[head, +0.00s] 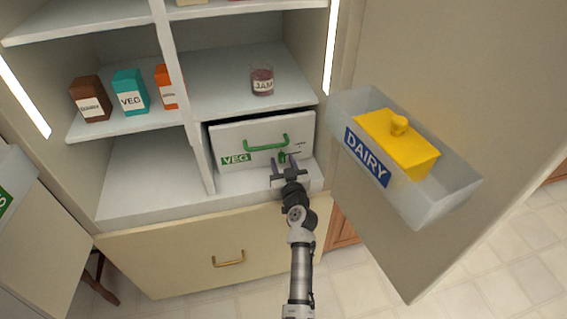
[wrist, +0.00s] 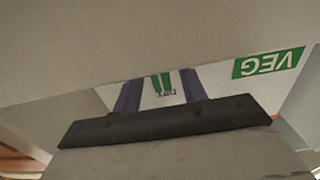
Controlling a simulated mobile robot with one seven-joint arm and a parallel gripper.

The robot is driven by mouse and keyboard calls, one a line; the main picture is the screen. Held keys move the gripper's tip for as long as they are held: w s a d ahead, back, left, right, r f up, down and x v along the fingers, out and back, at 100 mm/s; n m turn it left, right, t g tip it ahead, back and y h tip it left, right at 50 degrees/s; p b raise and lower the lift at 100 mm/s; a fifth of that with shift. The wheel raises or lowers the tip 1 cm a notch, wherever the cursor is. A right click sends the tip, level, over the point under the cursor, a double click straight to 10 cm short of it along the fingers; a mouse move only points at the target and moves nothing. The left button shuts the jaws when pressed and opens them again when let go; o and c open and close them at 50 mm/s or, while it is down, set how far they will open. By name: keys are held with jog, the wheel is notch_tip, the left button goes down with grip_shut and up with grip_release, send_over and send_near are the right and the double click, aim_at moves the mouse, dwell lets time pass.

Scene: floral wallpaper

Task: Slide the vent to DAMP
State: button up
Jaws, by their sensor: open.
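The white VEG drawer (head: 228,136) sits shut in the fridge's lower right bay, with a green bar handle (head: 265,147) across its front. Below the handle, toward the right, is a small green vent slider (head: 282,157). Small marks beside it are too small to read in the head view. My gripper (head: 284,163) is open in front of the slider. In the wrist view, which shows the drawer upside down, the green slider (wrist: 160,84) appears between my two dark fingers. Small lettering beside it looks like DRY. I cannot tell whether the fingers touch the slider.
The open door at right carries a DAIRY bin (head: 367,158) with a yellow butter dish (head: 400,143). A JAM jar (head: 262,79) stands on the shelf above the drawer. Several cartons (head: 131,92) stand at left. A cream drawer (head: 190,262) lies below.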

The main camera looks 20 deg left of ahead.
jog(key=shift+c, duration=0.3)
grip_shut()
jog(key=shift+w+d+f+b, duration=0.2)
jog(key=shift+w+d+b, duration=0.5)
jog(key=shift+b, duration=0.5)
jog(key=shift+w+d+r+b, duration=0.1)
jog(key=shift+w+d+b, duration=0.05)
jog(key=shift+d+b, duration=0.15)
jog(key=shift+w+d+r+b, duration=0.1)
jog(key=shift+d+b, duration=0.1)
jog(key=shift+d, duration=0.2)
jog(key=shift+o, duration=0.3)
grip_release()
jog(key=shift+s, duration=0.15)
